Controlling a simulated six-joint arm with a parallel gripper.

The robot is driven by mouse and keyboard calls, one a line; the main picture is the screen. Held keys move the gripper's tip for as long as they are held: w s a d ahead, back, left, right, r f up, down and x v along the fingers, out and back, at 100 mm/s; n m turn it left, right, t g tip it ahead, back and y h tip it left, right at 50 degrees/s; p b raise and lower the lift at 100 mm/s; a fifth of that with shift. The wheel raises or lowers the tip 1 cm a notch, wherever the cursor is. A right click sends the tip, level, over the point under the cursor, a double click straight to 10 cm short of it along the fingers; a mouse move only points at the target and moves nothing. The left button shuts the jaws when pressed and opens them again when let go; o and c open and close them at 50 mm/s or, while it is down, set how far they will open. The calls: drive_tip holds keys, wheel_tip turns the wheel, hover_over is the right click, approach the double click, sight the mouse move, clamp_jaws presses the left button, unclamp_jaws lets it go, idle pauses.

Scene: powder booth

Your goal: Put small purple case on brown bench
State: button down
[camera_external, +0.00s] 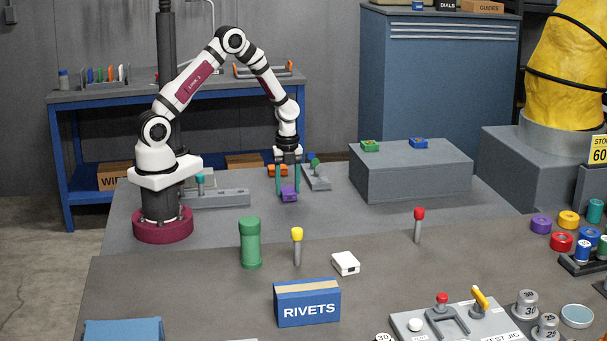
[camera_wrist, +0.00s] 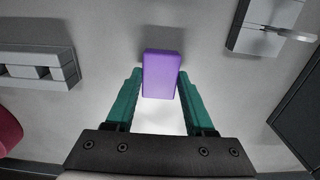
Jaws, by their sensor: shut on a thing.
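The small purple case (camera_external: 289,194) is between the two teal fingers of my gripper (camera_external: 288,186), low over the grey surface beyond the brown bench. In the wrist view the case (camera_wrist: 163,73) sits between the fingertips of my gripper (camera_wrist: 160,88), which is shut on it. I cannot tell whether its underside touches the surface. The brown bench (camera_external: 190,280) fills the front of the external view.
On the brown bench stand a green cylinder (camera_external: 250,243), a yellow-topped peg (camera_external: 297,246), a white box (camera_external: 345,263), a RIVETS box (camera_external: 307,303) and a red-topped peg (camera_external: 418,224). A large grey block (camera_external: 412,174) is right of my gripper. The bench's left part is mostly clear.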

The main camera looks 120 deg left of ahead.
sight(288, 190)
drive_tip(key=shift+c, duration=1.3)
unclamp_jaws()
drive_tip(key=shift+f, duration=0.15)
wheel_tip(288, 190, up, 12)
drive_tip(key=w+d+r, duration=0.5)
drive_tip(key=d, duration=0.5)
drive_tip(key=s+d+r+n+y, duration=0.1)
drive_tip(key=d+r, duration=0.1)
drive_tip(key=d, duration=0.6)
drive_tip(key=s+d+r+n, duration=0.1)
drive_tip(key=d+r, duration=0.1)
drive_tip(key=d, duration=0.6)
drive_tip(key=s+d+n, duration=0.1)
drive_tip(key=s+d, duration=0.5)
drive_tip(key=shift+s+d+y, duration=0.2)
drive_tip(key=shift+d+y, duration=0.15)
drive_tip(key=shift+y, duration=0.05)
